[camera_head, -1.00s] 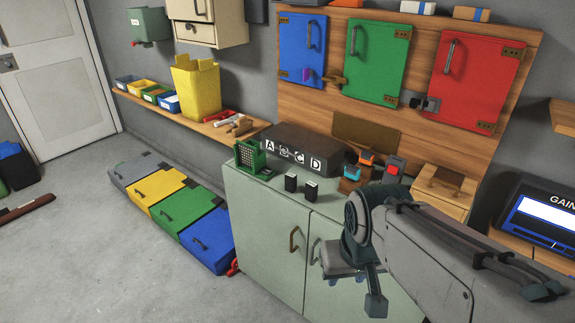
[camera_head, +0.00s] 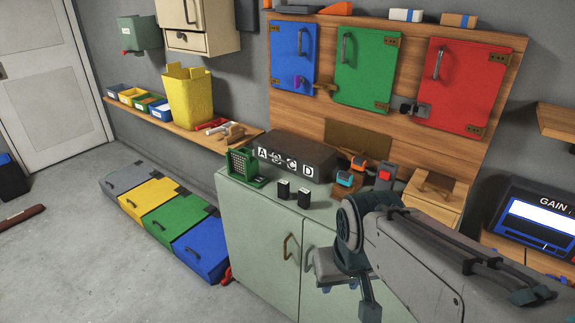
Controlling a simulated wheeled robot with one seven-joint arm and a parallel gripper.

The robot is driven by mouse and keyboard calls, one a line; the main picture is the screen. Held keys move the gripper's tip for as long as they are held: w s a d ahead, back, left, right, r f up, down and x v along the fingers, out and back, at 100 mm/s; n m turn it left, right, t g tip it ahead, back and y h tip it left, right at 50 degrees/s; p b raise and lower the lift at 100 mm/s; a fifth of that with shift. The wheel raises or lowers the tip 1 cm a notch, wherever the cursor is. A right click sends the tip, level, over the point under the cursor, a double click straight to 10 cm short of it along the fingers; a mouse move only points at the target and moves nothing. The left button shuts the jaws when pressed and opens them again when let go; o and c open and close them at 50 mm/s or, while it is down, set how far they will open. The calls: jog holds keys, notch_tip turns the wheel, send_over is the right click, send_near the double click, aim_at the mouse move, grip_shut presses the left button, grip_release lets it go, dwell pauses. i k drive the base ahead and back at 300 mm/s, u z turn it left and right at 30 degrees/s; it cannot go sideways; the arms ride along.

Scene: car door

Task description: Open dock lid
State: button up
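A dark box (camera_head: 303,148) marked with the white letters A, C and D stands on the pale green cabinet (camera_head: 290,207). A small handle-like piece on its front covers the place between A and C. Its flat top looks closed; I take this box to be the dock, but cannot be sure. My gripper (camera_head: 340,288) hangs in front of the cabinet, below and right of the box and apart from it. It is small and partly hidden by my arm, so I cannot tell whether it is open or shut.
Two small black blocks (camera_head: 304,197), a green holder (camera_head: 242,166), orange-and-blue items (camera_head: 357,170) and a red-topped device (camera_head: 384,177) share the cabinet top. A wooden drawer box (camera_head: 434,196) stands right. Coloured floor boxes (camera_head: 200,250) lie left. Open floor (camera_head: 95,270) is further left.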

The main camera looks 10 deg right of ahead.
aim_at(303, 151)
jog(key=k, duration=0.65)
jog(key=u, duration=0.75)
jog(key=i, duration=1.45)
jog(key=z, duration=0.5)
